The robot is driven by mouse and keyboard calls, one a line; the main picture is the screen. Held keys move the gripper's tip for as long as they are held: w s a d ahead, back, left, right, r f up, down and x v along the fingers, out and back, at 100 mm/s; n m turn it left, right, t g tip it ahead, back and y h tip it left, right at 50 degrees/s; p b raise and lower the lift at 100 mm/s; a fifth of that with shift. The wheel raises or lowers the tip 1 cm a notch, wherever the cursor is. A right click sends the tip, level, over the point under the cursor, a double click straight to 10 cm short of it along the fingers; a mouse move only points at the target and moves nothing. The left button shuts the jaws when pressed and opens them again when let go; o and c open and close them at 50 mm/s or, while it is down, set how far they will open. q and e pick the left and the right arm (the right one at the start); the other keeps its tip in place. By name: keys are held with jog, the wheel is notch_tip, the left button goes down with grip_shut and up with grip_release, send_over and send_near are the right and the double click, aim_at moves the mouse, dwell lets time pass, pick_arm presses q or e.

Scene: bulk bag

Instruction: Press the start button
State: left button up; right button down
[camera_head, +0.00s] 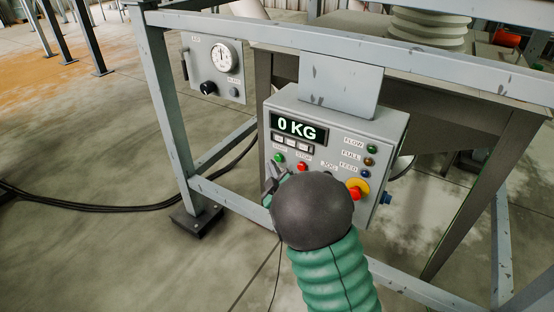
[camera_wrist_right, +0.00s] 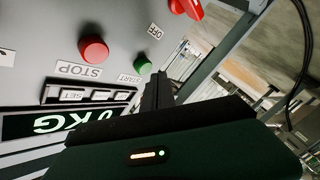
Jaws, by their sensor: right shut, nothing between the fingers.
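The grey control box (camera_head: 330,125) with its "0 KG" display (camera_head: 299,128) hangs on the frame. The green start button (camera_head: 279,158) is on its lower left, and it also shows in the wrist view (camera_wrist_right: 144,66) beside the START label (camera_wrist_right: 129,78). My right gripper (camera_head: 270,178) is shut and empty, just below the green button in the head view. In the wrist view its dark fingers (camera_wrist_right: 158,82) point close beside the button; I cannot tell whether they touch. My dark wrist and green sleeve hide the panel's lower part. My left gripper is not in view.
The red stop button (camera_head: 302,167) sits right of the green one. A yellow and red emergency knob (camera_head: 355,190) is at the lower right. Grey frame beams (camera_head: 165,95) surround the box. A second box with a gauge (camera_head: 215,70) stands behind. Cables (camera_head: 110,206) lie on the floor.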

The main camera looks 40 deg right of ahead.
jog(key=shift+d, duration=0.15)
jog(key=shift+w+d, duration=0.1)
jog(key=shift+d, duration=0.15)
jog(key=shift+w+d+r, duration=0.1)
jog(key=shift+w+d, duration=0.1)
jog(key=shift+d, duration=0.3)
dwell(0.9)
jog(key=shift+a, duration=0.15)
jog(key=shift+s+a, duration=0.35)
jog(key=shift+a, duration=0.35)
jog(key=shift+s+a, duration=0.3)
jog(key=shift+a, duration=0.5)
jog(key=shift+s+a, duration=0.35)
jog(key=shift+a, duration=0.4)
jog(key=shift+s+a, duration=0.3)
jog(key=shift+a, duration=0.5)
